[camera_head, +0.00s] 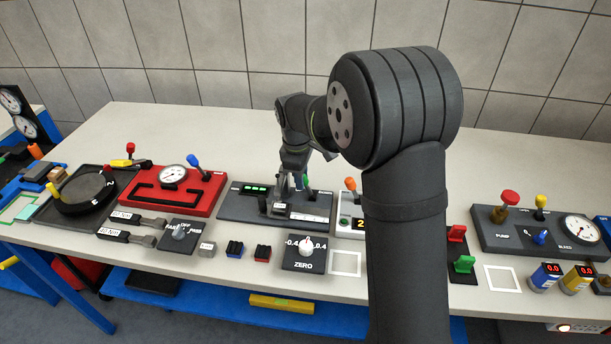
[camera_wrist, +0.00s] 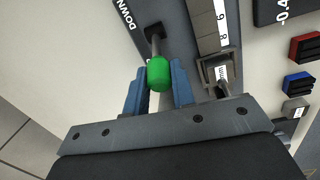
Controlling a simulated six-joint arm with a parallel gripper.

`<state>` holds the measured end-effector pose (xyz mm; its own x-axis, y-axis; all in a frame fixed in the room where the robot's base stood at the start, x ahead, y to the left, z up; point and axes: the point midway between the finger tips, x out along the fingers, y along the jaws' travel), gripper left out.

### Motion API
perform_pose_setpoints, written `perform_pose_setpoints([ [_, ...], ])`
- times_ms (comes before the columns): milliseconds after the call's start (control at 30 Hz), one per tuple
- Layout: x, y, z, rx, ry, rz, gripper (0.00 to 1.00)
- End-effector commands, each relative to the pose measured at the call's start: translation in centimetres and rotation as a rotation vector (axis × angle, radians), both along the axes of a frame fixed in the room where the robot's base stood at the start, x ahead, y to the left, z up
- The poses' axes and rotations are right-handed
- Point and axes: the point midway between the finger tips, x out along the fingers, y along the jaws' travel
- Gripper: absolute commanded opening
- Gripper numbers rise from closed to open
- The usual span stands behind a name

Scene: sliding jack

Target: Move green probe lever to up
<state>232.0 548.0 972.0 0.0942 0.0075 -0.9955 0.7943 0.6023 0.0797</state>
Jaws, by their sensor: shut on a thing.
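The green probe lever (camera_wrist: 159,74) has a green knob on a metal stem, which rises from a dark slot beside the printed word DOWN in the wrist view. My gripper (camera_wrist: 157,92) has its two blue fingers on either side of the green knob, shut on it. In the head view the green knob (camera_head: 306,181) shows as a small patch beside my gripper (camera_head: 295,180), above the dark grey probe panel (camera_head: 235,207). My wrist hides part of the lever and panel there.
A red panel with a gauge and blue lever (camera_head: 194,161) stands to the left. A white box with an orange-knobbed lever (camera_head: 351,184) stands close on the right. The ZERO dial (camera_head: 306,246) is in front. The table behind the panel is clear.

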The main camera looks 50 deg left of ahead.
Motion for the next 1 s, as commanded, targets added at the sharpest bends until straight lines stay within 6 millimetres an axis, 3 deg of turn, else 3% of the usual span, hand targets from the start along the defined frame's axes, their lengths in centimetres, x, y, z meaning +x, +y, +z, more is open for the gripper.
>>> perform_pose_setpoints([
  [600,-0.25,0.29,-0.15,-0.029,-0.03,0.002,0.0],
  [633,-0.25,0.3,-0.15,-0.029,-0.03,0.003,0.27],
  [733,-0.25,0.27,-0.16,-0.029,-0.03,0.002,0.45],
  [1000,-0.24,0.24,-0.11,-0.029,-0.03,0.001,0.45],
])
